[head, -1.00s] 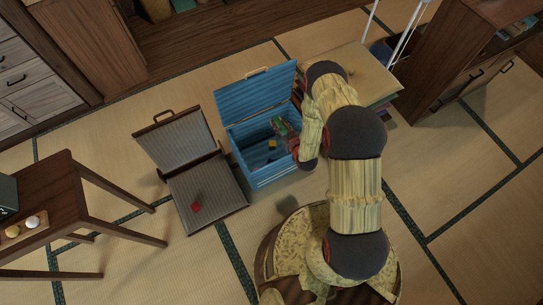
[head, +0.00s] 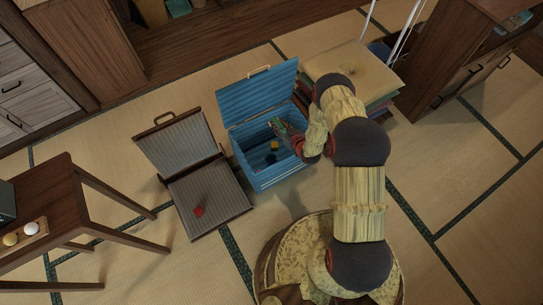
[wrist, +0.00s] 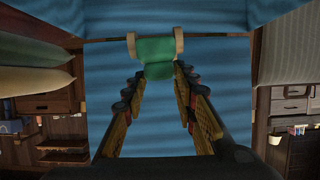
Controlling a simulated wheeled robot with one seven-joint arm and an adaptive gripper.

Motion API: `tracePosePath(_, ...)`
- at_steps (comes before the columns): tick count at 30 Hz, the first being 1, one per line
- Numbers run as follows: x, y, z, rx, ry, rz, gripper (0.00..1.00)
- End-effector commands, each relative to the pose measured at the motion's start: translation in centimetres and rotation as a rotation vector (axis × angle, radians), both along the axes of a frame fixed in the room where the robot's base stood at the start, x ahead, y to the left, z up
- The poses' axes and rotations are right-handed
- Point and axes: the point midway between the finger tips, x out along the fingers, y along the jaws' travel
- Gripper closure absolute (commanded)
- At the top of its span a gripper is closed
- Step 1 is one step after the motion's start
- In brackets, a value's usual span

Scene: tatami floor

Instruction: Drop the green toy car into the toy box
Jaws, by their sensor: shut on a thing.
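The toy box (head: 262,178) is blue and ribbed, with its lid (head: 258,92) standing open at the back. A yellow block and a dark object lie inside it. My gripper (head: 286,133) reaches in from the right over the box opening. In the wrist view my gripper (wrist: 158,76) is shut on the green toy car (wrist: 155,50), which has cream wheels and sits between the fingertips. Blue ribbed surface fills the view behind the car. In the head view the car is small and partly hidden by the fingers.
A stack of cushions (head: 350,65) stands behind my arm. A wooden table (head: 45,190) is at the left and a dark cabinet (head: 460,65) at the right. Tatami in front is clear.

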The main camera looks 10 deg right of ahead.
Motion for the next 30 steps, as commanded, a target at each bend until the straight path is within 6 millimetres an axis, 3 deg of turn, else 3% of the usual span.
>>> tracePosePath(11, 0.13, -0.02, -0.73, 0.000, -0.003, -0.001, 1.00)
tracePosePath(12, 0.12, -0.02, -0.73, 0.000, -0.003, -0.001, 0.70)
tracePosePath(22, 0.08, -0.02, -0.77, 0.000, -0.002, 0.000, 0.52)
tracePosePath(30, 0.04, -0.02, -0.80, -0.001, -0.001, 0.000, 0.51)
